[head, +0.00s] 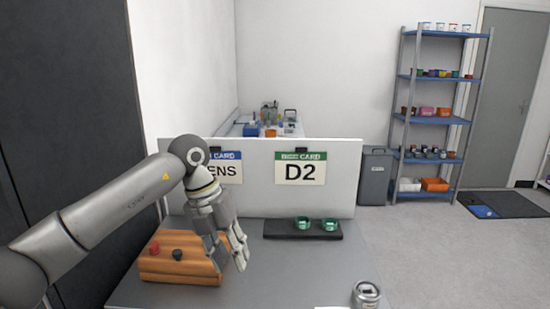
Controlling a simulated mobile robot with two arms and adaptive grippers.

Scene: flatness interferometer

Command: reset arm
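My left arm comes in from the left, and its gripper (229,262) hangs with the fingers pointing down. The fingers are apart with nothing seen between them. The gripper is in front of the right end of an orange-brown wooden block (190,267), which has a red knob and a black knob on top. I cannot tell whether the gripper touches the block. My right gripper is not in view.
A black tray (275,229) with two green ring-like items stands right of the gripper. A white panel behind carries a "D2" card (300,168) and a partly hidden blue card (233,172). A round metallic object (367,295) is at front right. The grey table's middle is clear.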

